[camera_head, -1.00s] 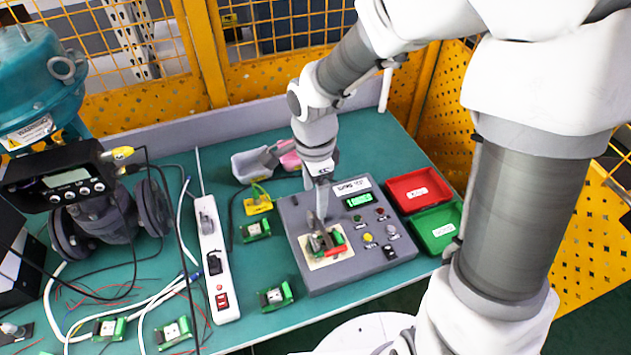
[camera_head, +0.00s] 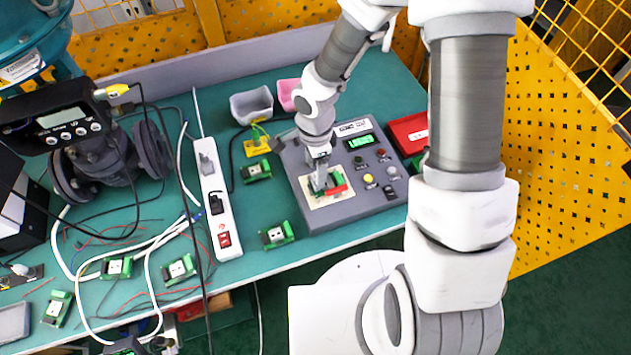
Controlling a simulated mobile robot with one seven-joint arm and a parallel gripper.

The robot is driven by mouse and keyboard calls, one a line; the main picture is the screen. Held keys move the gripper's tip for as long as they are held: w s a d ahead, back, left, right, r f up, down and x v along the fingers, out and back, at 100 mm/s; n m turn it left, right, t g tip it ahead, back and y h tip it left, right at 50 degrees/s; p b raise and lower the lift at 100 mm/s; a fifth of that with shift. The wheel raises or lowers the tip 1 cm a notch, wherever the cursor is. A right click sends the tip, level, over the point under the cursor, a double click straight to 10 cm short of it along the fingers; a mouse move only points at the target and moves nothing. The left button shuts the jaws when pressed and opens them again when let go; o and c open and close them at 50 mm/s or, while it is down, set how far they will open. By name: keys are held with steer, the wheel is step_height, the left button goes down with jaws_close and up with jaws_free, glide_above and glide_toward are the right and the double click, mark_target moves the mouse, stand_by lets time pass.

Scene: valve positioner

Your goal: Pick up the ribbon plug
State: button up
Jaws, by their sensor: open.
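The grey test box (camera_head: 366,201) stands on the green table, with a green and red part (camera_head: 337,189) on its pale pad (camera_head: 311,197). My gripper (camera_head: 319,187) is open and points down at that part, its fingertips close over it. I cannot tell whether they touch it. The fingers hide some of the part. A yellow piece with a thin yellow-green lead (camera_head: 257,143) lies left of the box. I cannot tell for certain which thing is the ribbon plug.
A red bin (camera_head: 408,132) stands right of the box, a green bin mostly hidden behind my arm. Grey (camera_head: 252,106) and pink (camera_head: 287,93) tubs stand behind. A white power strip (camera_head: 217,208), loose cables and several green boards (camera_head: 276,235) lie to the left.

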mark_target(315, 181)
steer(key=shift+f, duration=2.25)
jaws_close()
